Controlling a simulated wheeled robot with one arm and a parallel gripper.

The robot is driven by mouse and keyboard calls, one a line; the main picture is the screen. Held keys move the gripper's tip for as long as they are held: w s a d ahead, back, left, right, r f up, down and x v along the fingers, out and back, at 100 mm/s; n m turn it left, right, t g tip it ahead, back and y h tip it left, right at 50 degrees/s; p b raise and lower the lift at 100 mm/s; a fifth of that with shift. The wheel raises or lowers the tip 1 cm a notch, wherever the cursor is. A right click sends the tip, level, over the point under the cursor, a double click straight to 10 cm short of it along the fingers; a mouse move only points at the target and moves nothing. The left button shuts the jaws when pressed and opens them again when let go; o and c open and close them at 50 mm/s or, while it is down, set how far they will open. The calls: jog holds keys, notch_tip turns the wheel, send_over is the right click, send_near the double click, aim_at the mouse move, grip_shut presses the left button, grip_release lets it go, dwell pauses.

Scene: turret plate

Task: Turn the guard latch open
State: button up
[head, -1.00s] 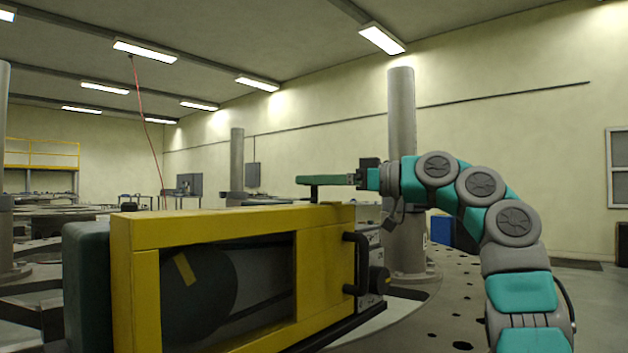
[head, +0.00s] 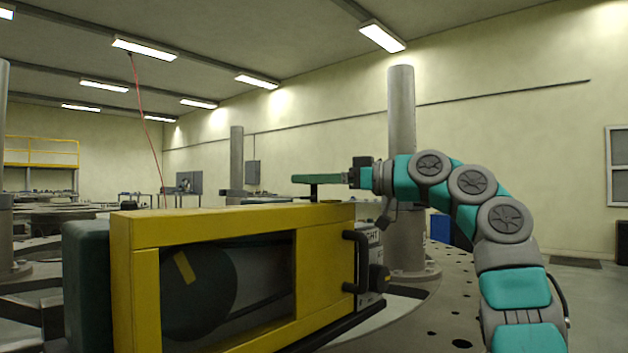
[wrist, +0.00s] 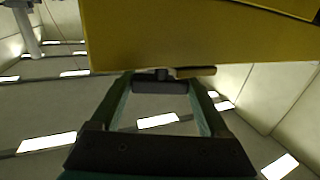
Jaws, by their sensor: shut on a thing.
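The yellow guard (head: 220,222) is a box frame with a dark window, and fills the lower left of the head view. Its yellow side also spans the top of the wrist view (wrist: 200,35). The guard latch (wrist: 160,87) is a dark bar on a short stem against the guard in the wrist view. In the head view its stem (head: 313,194) rises from the guard's top. My gripper (head: 304,178) reaches in from the right, level above the guard. Its two green fingers are shut on the latch bar, one on each side. The fingers hide most of the bar in the head view.
A black handle (head: 352,262) and a dark knob (head: 380,278) stick out at the guard's right end. A grey column (head: 402,160) stands behind my arm. A round plate with holes (head: 445,290) lies to the right. Above the guard is open room.

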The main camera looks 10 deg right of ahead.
jog(key=shift+c, duration=1.2)
jog(key=shift+s+a+t+h+b, duration=0.1)
jog(key=shift+a+t+h+b, duration=0.25)
jog(key=shift+b, duration=0.7)
jog(key=shift+m+t+b, duration=0.35)
jog(key=shift+m+b, duration=0.15)
jog(key=shift+b, duration=0.05)
jog(key=shift+d+f+m+t+h+b, duration=0.1)
jog(key=shift+f+m+t+h+b, duration=0.25)
jog(key=shift+t+h+b, duration=0.5)
jog(key=m+t+h+b, duration=0.1)
jog(key=m+b, duration=0.1)
jog(key=shift+d+r+h+b, duration=0.1)
jog(key=shift+r+h+b, duration=0.05)
jog(key=shift+h+b, duration=0.2)
jog(key=shift+r+t+b, duration=0.1)
jog(key=shift+t+b, duration=0.15)
jog(key=shift+b, duration=0.05)
jog(key=shift+m+h, duration=0.25)
jog(key=shift+d, duration=0.1)
